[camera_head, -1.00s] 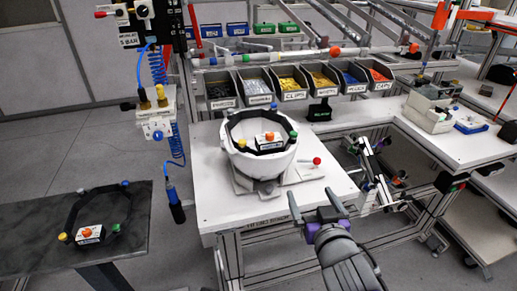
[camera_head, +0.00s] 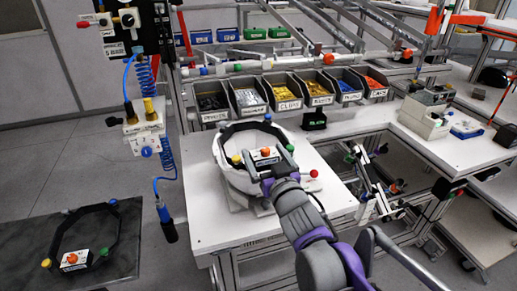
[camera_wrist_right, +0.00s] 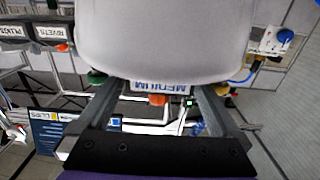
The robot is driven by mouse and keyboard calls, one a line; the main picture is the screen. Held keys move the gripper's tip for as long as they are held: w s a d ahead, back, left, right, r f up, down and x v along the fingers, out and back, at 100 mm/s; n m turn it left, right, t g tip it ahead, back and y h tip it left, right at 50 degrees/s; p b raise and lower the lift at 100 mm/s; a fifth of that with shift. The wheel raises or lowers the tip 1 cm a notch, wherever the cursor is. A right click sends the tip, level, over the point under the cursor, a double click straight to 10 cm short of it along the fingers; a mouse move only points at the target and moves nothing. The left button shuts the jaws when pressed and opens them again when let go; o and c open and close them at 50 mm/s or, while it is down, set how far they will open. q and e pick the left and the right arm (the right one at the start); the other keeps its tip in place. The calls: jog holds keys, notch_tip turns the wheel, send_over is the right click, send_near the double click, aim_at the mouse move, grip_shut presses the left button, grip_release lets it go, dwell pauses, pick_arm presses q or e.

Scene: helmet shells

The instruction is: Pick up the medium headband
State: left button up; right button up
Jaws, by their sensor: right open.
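The medium headband (camera_head: 264,157) is a black angular ring with coloured knobs and a white label block. It sits in the upper part of a white helmet shell (camera_head: 240,180) on the white table. Its "MEDIUM" label (camera_wrist_right: 158,87) shows upside down in the right wrist view, with an orange knob beside it. My right gripper (camera_head: 268,181) is at the near side of the shell, close to the label block. Its open fingers (camera_wrist_right: 157,92) frame the label in the wrist view. Contact cannot be told. My left gripper is out of view.
A second headband (camera_head: 75,258) lies on a dark table (camera_head: 120,232) at the left. Labelled bins (camera_head: 287,92) line the back of the white table (camera_head: 205,225). A hose with a tool (camera_head: 165,220) hangs left of the shell.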

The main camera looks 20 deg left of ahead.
jog(key=shift+x, duration=0.95)
jog(key=shift+c, duration=0.2)
jog(key=c, duration=1.1)
